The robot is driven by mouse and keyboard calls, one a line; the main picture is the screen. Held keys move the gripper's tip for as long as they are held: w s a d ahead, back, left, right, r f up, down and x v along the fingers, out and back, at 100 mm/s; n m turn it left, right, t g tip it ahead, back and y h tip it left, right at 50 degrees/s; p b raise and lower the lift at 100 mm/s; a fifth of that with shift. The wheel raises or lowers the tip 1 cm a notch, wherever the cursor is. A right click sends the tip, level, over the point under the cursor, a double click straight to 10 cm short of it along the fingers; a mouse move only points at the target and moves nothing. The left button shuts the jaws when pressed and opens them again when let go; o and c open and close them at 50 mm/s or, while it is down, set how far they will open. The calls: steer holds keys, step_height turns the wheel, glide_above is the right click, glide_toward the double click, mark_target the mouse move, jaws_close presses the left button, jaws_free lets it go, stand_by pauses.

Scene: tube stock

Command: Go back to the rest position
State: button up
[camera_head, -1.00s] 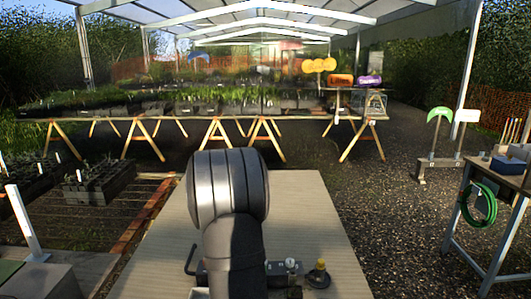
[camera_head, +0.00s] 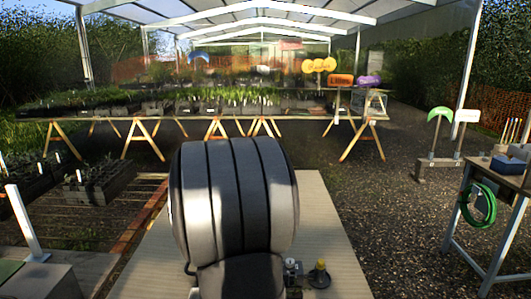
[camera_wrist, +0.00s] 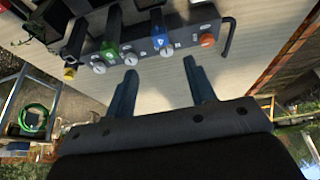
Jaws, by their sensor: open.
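My gripper (camera_wrist: 161,66) shows in the wrist view with its two dark fingers apart and nothing between them. Beyond the fingertips, a dark rack (camera_wrist: 185,41) stands on the light wooden table (camera_wrist: 225,85). The rack has green, blue and orange parts and several pale round faces along its side. In the head view my arm fills the middle and hides my gripper and most of the rack.
A small yellow-topped item (camera_head: 319,275) stands at the table's front right. A black hooked rod (camera_wrist: 229,36) is beside the rack. A side bench with a green hose (camera_head: 478,205) stands at the right. The table's far right part is bare.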

steer(key=v, duration=0.5)
steer(key=x, duration=1.7)
steer(key=shift+w+f, duration=0.1)
steer(key=shift+f, duration=0.3)
step_height(320, 180, up, 5)
steer(key=shift+r, duration=0.1)
steer(key=shift+d+r, duration=0.3)
steer(key=shift+d, duration=0.4)
steer(key=shift+d+r, duration=0.1)
steer(key=shift+d, duration=0.25)
